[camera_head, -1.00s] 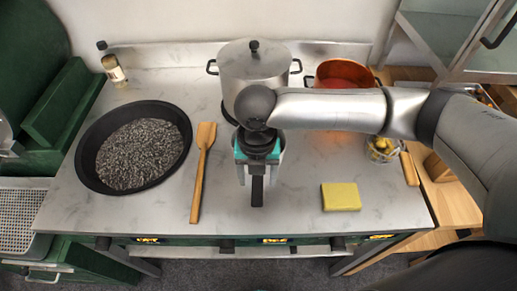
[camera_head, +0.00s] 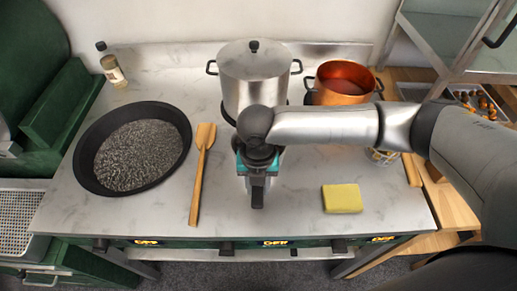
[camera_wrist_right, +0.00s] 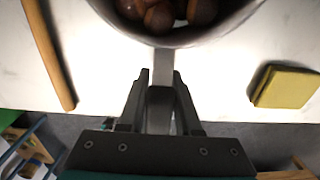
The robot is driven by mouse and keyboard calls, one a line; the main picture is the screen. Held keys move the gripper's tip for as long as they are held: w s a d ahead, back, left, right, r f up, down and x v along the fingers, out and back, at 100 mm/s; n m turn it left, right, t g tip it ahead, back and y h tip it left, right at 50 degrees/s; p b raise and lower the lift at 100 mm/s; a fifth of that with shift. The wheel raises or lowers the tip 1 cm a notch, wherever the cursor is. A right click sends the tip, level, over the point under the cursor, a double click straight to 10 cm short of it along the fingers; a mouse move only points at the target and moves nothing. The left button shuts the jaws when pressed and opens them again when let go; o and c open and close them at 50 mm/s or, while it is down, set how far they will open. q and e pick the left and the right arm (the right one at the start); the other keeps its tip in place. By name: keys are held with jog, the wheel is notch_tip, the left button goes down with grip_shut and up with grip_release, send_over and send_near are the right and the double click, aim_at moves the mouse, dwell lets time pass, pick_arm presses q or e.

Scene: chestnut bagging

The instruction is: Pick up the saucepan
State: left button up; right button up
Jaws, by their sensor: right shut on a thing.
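The saucepan (camera_wrist_right: 190,37) shows at the top of the right wrist view, cut off by the frame, with several brown chestnuts (camera_wrist_right: 160,15) inside. Its pale metal handle (camera_wrist_right: 162,62) runs down between the fingers of my right gripper (camera_wrist_right: 160,100). The fingers are shut on the handle. In the head view my right gripper (camera_head: 257,178) is over the middle front of the counter, and the arm and wrist hide most of the saucepan. My left gripper is not in view.
A wide black pan (camera_head: 82,175) and a wooden spatula (camera_head: 199,180) lie on the left. A lidded steel pot (camera_head: 240,85) and a copper pot (camera_head: 325,96) stand behind my arm. A yellow sponge (camera_head: 342,198) lies to the right. The front counter edge is close.

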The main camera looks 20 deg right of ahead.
grip_shut()
jog(key=shift+w+r, duration=0.1)
jog(key=shift+w, duration=0.05)
jog(key=shift+r, duration=0.15)
